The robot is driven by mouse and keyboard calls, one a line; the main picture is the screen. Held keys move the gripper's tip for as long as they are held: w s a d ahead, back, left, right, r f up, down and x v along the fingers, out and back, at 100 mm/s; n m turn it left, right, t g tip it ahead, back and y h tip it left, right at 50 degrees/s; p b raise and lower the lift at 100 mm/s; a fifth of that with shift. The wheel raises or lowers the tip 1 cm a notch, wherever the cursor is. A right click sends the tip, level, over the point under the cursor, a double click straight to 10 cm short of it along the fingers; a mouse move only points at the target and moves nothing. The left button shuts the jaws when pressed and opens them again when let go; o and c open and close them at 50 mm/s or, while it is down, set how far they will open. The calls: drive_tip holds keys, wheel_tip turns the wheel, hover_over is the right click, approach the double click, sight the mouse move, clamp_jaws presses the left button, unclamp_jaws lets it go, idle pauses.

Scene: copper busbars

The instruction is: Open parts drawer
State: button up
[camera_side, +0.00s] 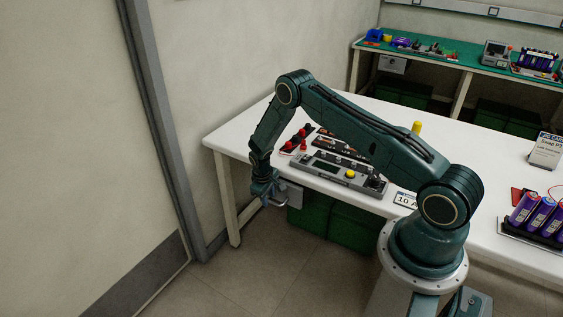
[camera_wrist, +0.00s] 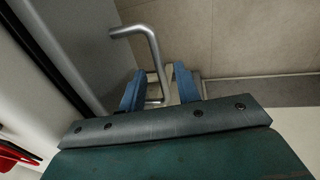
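The parts drawer (camera_side: 295,196) is a light grey box under the front edge of the white table. In the wrist view its grey front (camera_wrist: 80,40) is on the left. A bent metal bar handle (camera_wrist: 140,30) sticks out from it; in the side view the handle (camera_side: 279,204) shows just below my gripper. My gripper (camera_side: 268,188) is at the handle, in front of the drawer. In the wrist view, the blue fingers of my gripper (camera_wrist: 160,72) stand on both sides of the bar, with small gaps visible. My gripper hides part of the drawer front in the side view.
The white table (camera_side: 468,138) carries a grey device (camera_side: 325,169), red-topped parts (camera_side: 295,143) and purple cells (camera_side: 540,212). Green bins (camera_side: 350,228) stand underneath. A door (camera_side: 75,150) is on the left. The floor (camera_side: 235,275) before the drawer looks clear.

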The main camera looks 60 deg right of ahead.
drive_tip(key=shift+f, duration=0.1)
clamp_jaws()
drive_tip(key=a, duration=2.2)
unclamp_jaws()
wheel_tip(320, 180, up, 14)
drive_tip(key=a, duration=0.2)
drive_tip(key=shift+a+f, duration=0.2)
drive_tip(key=shift+a, duration=0.1)
